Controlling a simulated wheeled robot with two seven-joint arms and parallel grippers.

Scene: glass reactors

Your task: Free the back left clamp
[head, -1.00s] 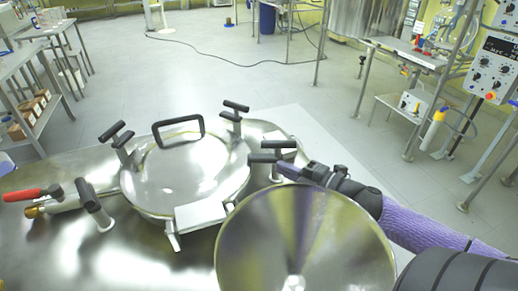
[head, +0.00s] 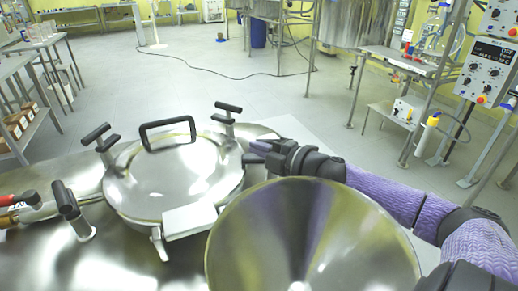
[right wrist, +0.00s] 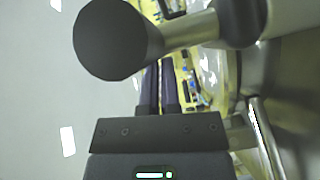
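The round steel lid (head: 170,180) carries a black loop handle and has black T-handled clamps around it. The clamp at its back left (head: 97,135) stands upright at the rim. Another clamp (head: 229,107) stands at the back right. My right gripper (head: 258,146) is near the lid's right side, beside a black clamp handle (head: 256,159), far across the lid from the back left clamp. In the right wrist view, the gripper's fingers (right wrist: 160,88) lie close together, with a black handle (right wrist: 118,40) crossing in front of them. Contact cannot be told. My left gripper is out of view.
A large round metal disc (head: 310,245) fills the front right and hides part of the vessel top. A red-handled valve (head: 22,199) and another T-handle (head: 65,199) are at the left. Open floor lies behind; a bench (head: 400,62) stands at the right.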

